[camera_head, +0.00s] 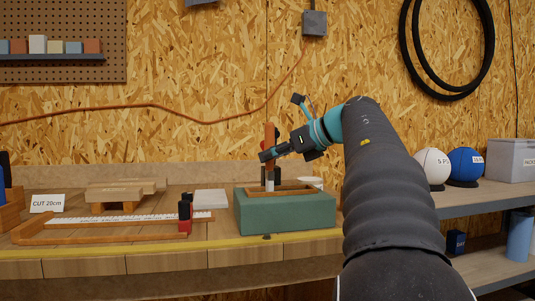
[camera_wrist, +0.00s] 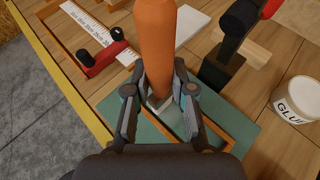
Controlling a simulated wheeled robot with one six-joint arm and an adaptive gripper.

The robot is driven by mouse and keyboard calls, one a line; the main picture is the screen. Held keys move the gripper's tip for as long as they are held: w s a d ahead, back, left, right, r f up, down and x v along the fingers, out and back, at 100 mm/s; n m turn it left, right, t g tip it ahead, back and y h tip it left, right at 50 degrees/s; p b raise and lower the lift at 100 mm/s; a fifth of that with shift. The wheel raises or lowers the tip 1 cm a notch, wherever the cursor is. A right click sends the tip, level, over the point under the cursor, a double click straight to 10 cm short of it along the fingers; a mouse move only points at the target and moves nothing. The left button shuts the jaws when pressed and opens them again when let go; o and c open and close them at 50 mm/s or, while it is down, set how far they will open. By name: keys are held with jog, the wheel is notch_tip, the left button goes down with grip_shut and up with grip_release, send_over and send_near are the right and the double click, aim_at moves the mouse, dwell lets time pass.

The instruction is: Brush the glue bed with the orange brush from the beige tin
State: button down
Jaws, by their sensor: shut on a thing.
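The orange brush (camera_head: 269,136) stands nearly upright in my gripper (camera_head: 269,154), handle up. In the wrist view, the fingers of my gripper (camera_wrist: 160,104) are shut around the lower part of the orange handle (camera_wrist: 156,40). The brush's pale lower end is over the wood-framed top of a green block (camera_head: 285,214), which looks like the glue bed. I cannot tell whether the tip touches it. The green surface (camera_wrist: 242,130) also shows in the wrist view. A pale tub marked "GLU" (camera_wrist: 297,99) stands beside it; I cannot tell whether it is the beige tin.
A wooden frame with a white ruler (camera_head: 130,218) and a red-and-black clamp (camera_head: 185,214) lie to the left. A white slab (camera_head: 210,198) and a "CUT 20cm" card (camera_head: 48,203) are behind. A dark upright tool (camera_wrist: 235,35) stands close to the brush. Balls (camera_head: 466,165) sit right.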

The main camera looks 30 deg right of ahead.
jog(key=shift+s+d+p, duration=0.15)
jog(key=shift+d+p, duration=0.1)
jog(key=shift+d, duration=0.35)
jog(key=shift+s+d+p, duration=0.15)
jog(key=shift+d+p, duration=0.05)
jog(key=shift+d, duration=0.4)
jog(key=shift+d, duration=0.1)
jog(key=shift+s+d+p, duration=0.25)
jog(key=shift+d, duration=0.4)
jog(key=shift+s+d+p, duration=0.2)
jog(key=shift+d+p, duration=0.05)
jog(key=shift+d, duration=0.4)
jog(key=shift+d, duration=0.1)
jog(key=shift+s+d+p, duration=0.2)
jog(key=shift+d+p, duration=0.15)
jog(key=shift+d, duration=0.35)
jog(key=shift+d, duration=0.1)
jog(key=shift+s+d, duration=0.2)
jog(key=shift+d, duration=0.35)
jog(key=shift+a, duration=0.15)
